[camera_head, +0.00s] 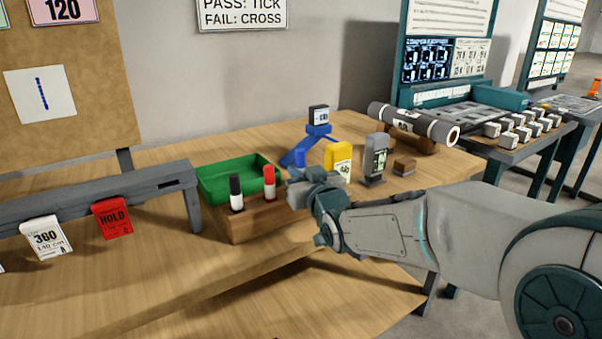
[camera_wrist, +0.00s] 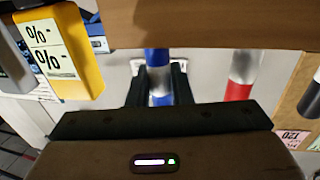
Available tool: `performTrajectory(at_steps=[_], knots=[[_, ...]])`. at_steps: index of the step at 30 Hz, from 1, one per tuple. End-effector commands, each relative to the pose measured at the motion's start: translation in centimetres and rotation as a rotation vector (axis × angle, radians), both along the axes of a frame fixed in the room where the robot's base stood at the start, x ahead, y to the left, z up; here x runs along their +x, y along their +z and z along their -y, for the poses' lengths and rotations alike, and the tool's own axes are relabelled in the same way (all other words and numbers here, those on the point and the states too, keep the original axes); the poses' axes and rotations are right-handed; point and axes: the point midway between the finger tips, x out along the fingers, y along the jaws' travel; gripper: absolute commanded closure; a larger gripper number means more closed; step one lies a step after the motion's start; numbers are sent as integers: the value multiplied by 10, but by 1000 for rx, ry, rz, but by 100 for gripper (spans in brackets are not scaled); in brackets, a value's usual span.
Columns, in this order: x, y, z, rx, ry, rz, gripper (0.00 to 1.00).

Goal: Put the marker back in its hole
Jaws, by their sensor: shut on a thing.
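My gripper (camera_head: 298,186) is at the right end of the wooden marker block (camera_head: 262,224), shut on the blue marker (camera_head: 300,158). In the wrist view the fingers (camera_wrist: 158,80) close on both sides of the blue and white marker (camera_wrist: 157,56). It is in line with the block (camera_wrist: 210,25), beside the red marker (camera_wrist: 240,75). The black marker (camera_head: 236,190) and the red marker (camera_head: 269,180) stand upright in the block. My gripper hides the blue marker's lower part in the head view, so I cannot tell how deep it sits.
A green tray (camera_head: 215,190) lies behind the block. A yellow box (camera_head: 338,160), a grey device (camera_head: 375,160) and a blue stand (camera_head: 310,140) are close behind my gripper. A grey rail (camera_head: 90,205) is at left. The front of the table is clear.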

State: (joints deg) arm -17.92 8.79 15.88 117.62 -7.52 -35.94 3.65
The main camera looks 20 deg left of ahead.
Motion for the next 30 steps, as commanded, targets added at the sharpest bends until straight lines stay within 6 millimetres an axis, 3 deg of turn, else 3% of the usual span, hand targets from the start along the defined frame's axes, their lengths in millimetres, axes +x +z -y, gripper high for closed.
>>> performTrajectory(at_steps=[20,21,23,30], knots=[[0,-17,0,1,0,1,100],[0,-15,0,1,0,1,70],[0,-15,0,1,0,1,56],[0,-15,0,0,0,0,56]])
